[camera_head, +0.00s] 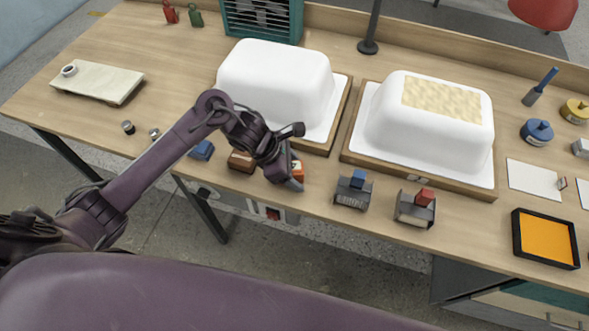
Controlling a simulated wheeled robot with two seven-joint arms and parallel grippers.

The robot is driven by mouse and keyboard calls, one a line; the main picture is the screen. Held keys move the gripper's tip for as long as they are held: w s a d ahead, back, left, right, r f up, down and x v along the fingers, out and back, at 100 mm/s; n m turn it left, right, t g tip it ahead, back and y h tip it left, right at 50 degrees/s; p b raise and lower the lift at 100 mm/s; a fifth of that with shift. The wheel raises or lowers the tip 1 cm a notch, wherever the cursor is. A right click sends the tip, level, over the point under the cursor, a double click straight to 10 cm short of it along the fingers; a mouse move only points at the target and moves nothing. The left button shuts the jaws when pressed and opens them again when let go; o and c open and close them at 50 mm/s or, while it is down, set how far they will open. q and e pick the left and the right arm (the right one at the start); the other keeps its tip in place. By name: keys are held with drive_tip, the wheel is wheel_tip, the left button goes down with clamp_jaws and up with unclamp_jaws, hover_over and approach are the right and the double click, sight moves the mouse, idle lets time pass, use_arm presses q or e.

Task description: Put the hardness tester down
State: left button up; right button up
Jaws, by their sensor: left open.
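My left gripper (299,158) is over the front part of the bench, in front of the left white tub shell, with its fingers spread. A small orange and dark object (298,171), which looks like the hardness tester, is at its fingers near the table's front edge. The gripper partly hides it, so I cannot tell whether it touches the table or the fingers. My right gripper is not in view.
Two upturned white tub shells (275,80) (397,120) stand on wooden boards behind. A brown block (241,161) and a blue item (202,150) lie left of the gripper. Two tool blocks (352,192) (415,209) and an orange tray (514,240) are to the right.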

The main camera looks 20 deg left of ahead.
use_arm(q)
drive_tip(key=shift+a+r+p, duration=0.1)
drive_tip(key=shift+r+p, duration=0.2)
drive_tip(key=shift+r, duration=0.05)
drive_tip(key=v, duration=1.1)
drive_tip(key=shift+a+r+b, duration=0.2)
drive_tip(key=shift+r+b, duration=0.05)
drive_tip(key=shift+b, duration=0.2)
drive_tip(key=shift+s, duration=0.1)
